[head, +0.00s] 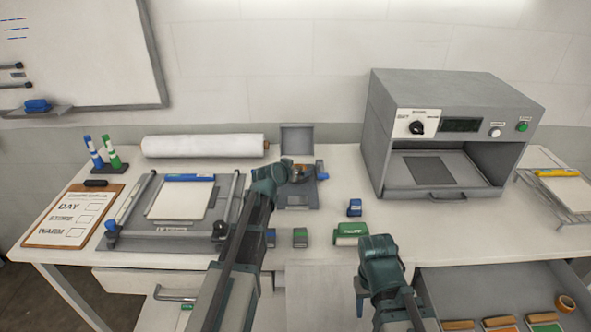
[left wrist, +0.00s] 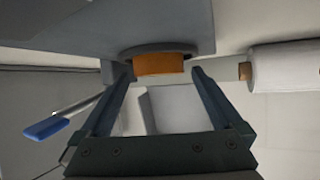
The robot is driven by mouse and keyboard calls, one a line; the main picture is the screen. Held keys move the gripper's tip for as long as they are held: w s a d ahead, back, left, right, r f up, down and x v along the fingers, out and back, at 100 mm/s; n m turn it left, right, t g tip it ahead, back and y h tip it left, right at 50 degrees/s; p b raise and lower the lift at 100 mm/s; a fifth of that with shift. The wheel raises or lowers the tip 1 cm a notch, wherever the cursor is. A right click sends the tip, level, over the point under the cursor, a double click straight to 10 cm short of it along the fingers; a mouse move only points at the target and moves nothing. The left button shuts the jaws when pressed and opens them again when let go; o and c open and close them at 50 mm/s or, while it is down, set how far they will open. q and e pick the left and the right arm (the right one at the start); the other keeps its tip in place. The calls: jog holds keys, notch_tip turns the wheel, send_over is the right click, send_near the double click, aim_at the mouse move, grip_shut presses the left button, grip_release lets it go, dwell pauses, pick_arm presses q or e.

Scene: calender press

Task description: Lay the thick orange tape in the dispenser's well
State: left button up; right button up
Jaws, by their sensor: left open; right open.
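The grey tape dispenser (head: 297,198) stands at the back middle of the table with its lid (head: 297,139) raised. An orange tape roll (head: 301,171) is at its round well. In the left wrist view the orange roll (left wrist: 160,64) sits partly within a dark round rim, so its depth in the well cannot be told. My left gripper (head: 288,173) is open at the dispenser. Its fingers (left wrist: 162,72) stand on both sides of the roll, with gaps visible. My right gripper (head: 368,285) is open and empty over the table's front edge, pointing down.
An open drawer (head: 500,280) at lower right holds several coloured blocks and another orange roll (head: 565,301). The calender press (head: 450,130) stands right. A paper trimmer (head: 160,237), white roll (head: 203,146) and clipboard (head: 75,214) are left. Small blue and green blocks lie near the front.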

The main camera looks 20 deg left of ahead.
pick_arm(q)
jog(key=shift+r+p, duration=0.55)
jog(key=shift+r, duration=0.1)
jog(key=p+v, duration=0.5)
jog(key=v, duration=0.7)
jog(key=shift+f, duration=0.1)
jog(key=shift+p, duration=0.35)
